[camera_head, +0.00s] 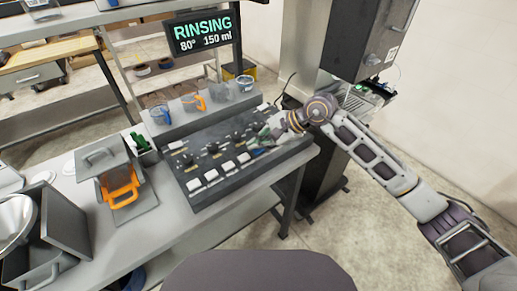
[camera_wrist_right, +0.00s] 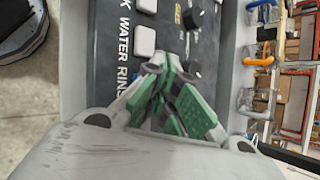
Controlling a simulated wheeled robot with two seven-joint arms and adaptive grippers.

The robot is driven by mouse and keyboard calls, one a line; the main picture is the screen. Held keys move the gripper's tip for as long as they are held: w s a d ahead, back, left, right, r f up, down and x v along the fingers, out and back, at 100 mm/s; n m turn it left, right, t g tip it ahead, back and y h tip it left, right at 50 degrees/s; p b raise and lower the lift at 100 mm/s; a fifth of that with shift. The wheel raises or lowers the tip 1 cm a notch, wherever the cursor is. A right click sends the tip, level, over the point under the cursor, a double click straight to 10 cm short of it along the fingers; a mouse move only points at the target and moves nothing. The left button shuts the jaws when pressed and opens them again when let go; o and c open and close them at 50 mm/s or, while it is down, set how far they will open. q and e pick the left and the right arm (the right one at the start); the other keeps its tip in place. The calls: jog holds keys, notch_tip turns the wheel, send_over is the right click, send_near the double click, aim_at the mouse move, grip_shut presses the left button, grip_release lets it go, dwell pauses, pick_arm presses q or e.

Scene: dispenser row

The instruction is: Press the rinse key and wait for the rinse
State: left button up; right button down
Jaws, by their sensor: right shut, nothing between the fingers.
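The control panel (camera_head: 222,157) is a dark sloped board with white keys and black knobs. The display (camera_head: 201,33) above it reads "RINSING 80° 150 ml". My right gripper (camera_head: 257,152) is shut and empty, low over the right part of the panel's front row of white keys. In the right wrist view its green-padded fingertips (camera_wrist_right: 168,62) meet over the panel, beside a white key (camera_wrist_right: 145,40). The printed letters "WATER" and "RINS" show near the fingers. The key by "RINS" is hidden behind the fingers, so contact cannot be told. My left gripper is out of view.
Several cups stand on the ledge behind the panel, among them one with an orange handle (camera_head: 194,103) and a blue one (camera_head: 245,83). A grey container with an orange handle (camera_head: 120,189) stands left of the panel. A tall machine (camera_head: 372,40) is at the right.

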aim_at(258, 151)
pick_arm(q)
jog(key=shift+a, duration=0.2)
pick_arm(e)
jog(key=shift+r, duration=0.45)
jog(key=shift+r, duration=0.45)
jog(key=shift+r+p, duration=0.55)
jog(key=shift+r, duration=1.5)
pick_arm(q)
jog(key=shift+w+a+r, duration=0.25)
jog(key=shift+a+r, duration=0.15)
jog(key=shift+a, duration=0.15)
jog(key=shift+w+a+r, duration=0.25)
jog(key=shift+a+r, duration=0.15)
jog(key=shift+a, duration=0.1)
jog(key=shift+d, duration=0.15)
